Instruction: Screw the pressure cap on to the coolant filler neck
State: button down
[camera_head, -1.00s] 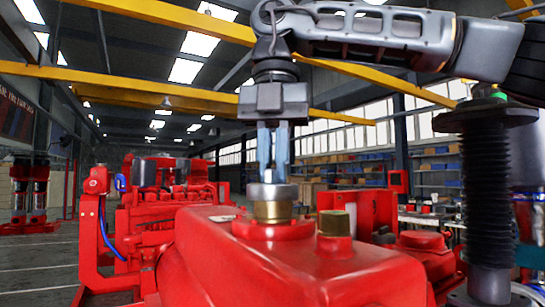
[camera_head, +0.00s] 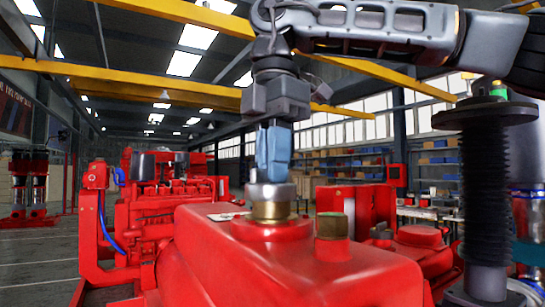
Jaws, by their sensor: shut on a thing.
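The pressure cap (camera_head: 271,194) is a silvery round cap sitting on top of the brass coolant filler neck (camera_head: 271,212). The neck rises from the top of the red tank (camera_head: 300,262). My gripper (camera_head: 272,178) points straight down over the neck, its blue fingers shut on the cap. The fingers look turned about the vertical, so one partly hides the other. The cap looks level on the neck; I cannot tell how far its thread is engaged.
A second, shorter brass fitting (camera_head: 332,226) stands on the tank just right of the neck. A red engine (camera_head: 165,205) stands behind on the left. A red box (camera_head: 362,208) and shelves (camera_head: 440,165) are at the back right. Space above the tank is open.

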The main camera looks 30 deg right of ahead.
jog(key=shift+s+d+r+m+h, duration=0.1)
jog(key=shift+s+r+m+h, duration=0.1)
jog(key=shift+m, duration=0.4)
jog(key=shift+s+r+m+h, duration=0.1)
jog(key=shift+m+h, duration=0.1)
jog(key=shift+m, duration=0.4)
jog(key=c, duration=1.1)
grip_release()
